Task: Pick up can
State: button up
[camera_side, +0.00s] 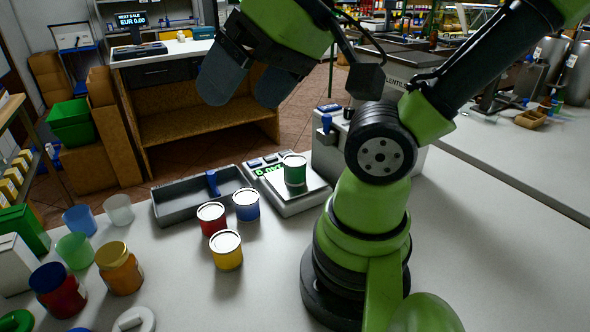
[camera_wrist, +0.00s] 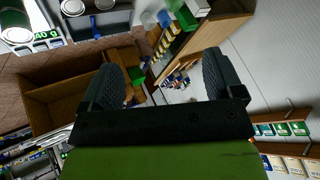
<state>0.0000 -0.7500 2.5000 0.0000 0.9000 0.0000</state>
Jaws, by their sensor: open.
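Several cans stand upright on the white counter in the side view: a red can (camera_side: 211,218), a blue can (camera_side: 246,205) and a yellow can (camera_side: 227,250). A green can (camera_side: 294,170) stands on the scale (camera_side: 300,203). My gripper (camera_side: 242,96) is raised high above and behind the cans, with its two dark fingers apart and nothing between them. In the wrist view, my gripper (camera_wrist: 162,58) is open and empty. A can (camera_wrist: 15,22) on the scale shows at that view's upper left corner, and other can shapes are cut off at the top edge.
A grey tray (camera_side: 170,212) with a blue-handled item lies left of the scale. Jars, including an orange jar (camera_side: 119,268), and plastic cups (camera_side: 75,250) stand at the left. A grey box (camera_side: 325,150) is behind the scale. The counter is bare at front centre.

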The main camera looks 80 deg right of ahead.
jog(key=w+d+f+n+g+h, duration=0.1)
jog(key=w+d+f+n+g, duration=0.15)
jog(key=d, duration=0.55)
jog(key=w+d+f+n+g+h, duration=0.1)
jog(key=w+d+f+g+h, duration=0.2)
jog(key=d, duration=0.4)
jog(key=shift+n+g+y, duration=0.75)
jog(key=shift+n+y, duration=0.1)
jog(key=shift+y, duration=0.05)
jog(key=s+d+f, duration=0.1)
jog(key=d+f, duration=0.2)
jog(key=s+d+f, duration=0.1)
jog(key=d+f, duration=0.2)
jog(key=s+d+f, duration=0.1)
jog(key=d+f, duration=0.1)
jog(key=d, duration=0.1)
jog(key=shift+s+f, duration=0.15)
jog(key=shift+f, duration=0.25)
send_over(295, 159)
jog(key=f, duration=0.4)
jog(key=shift+d+f, duration=0.15)
jog(key=shift+d, duration=0.05)
jog(key=f, duration=0.6)
jog(key=shift+a+f, duration=0.2)
jog(key=shift+a, duration=0.1)
